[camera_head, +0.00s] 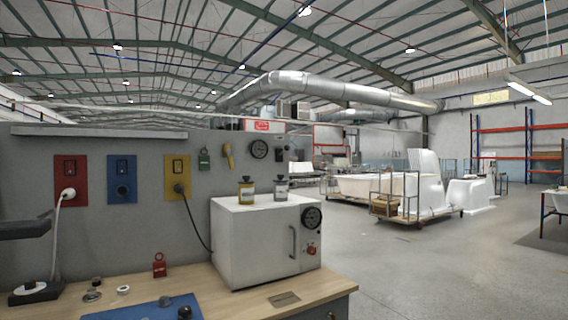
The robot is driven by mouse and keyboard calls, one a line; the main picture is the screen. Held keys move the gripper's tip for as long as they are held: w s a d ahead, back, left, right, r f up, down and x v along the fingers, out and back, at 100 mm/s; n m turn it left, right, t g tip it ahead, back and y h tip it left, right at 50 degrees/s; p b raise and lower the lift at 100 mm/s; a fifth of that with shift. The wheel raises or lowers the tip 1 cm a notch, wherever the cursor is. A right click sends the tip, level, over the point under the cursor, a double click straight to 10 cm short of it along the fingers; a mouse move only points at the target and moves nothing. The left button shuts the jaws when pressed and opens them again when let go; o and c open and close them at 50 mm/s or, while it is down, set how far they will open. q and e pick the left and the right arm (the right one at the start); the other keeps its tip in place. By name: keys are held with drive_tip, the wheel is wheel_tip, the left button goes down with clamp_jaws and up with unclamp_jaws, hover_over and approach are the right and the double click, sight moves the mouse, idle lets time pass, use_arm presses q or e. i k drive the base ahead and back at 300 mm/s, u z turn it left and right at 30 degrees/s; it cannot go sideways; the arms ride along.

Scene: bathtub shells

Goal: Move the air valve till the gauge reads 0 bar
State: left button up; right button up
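A round black gauge (259,149) is mounted on the grey wall panel above the white cabinet. Its needle is too small to read. A yellow handle (228,156), which looks like the air valve, is on the panel to the left of this gauge. Its exact angle is hard to tell. A second dark dial (311,217) is on the front of the white cabinet (250,250), with a red knob (311,250) below it. I cannot make out either of my grippers in this view.
A wooden bench (300,296) carries the cabinet, a blue mat (140,312), a red padlock-shaped item (159,266) and small parts. Two jars stand on the cabinet. A white cable hangs from the red socket plate (70,170). Open floor lies right.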

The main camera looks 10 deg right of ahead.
sight(228, 150)
drive_tip(key=z, duration=0.25)
drive_tip(key=i, duration=1.1)
drive_tip(key=u, duration=0.55)
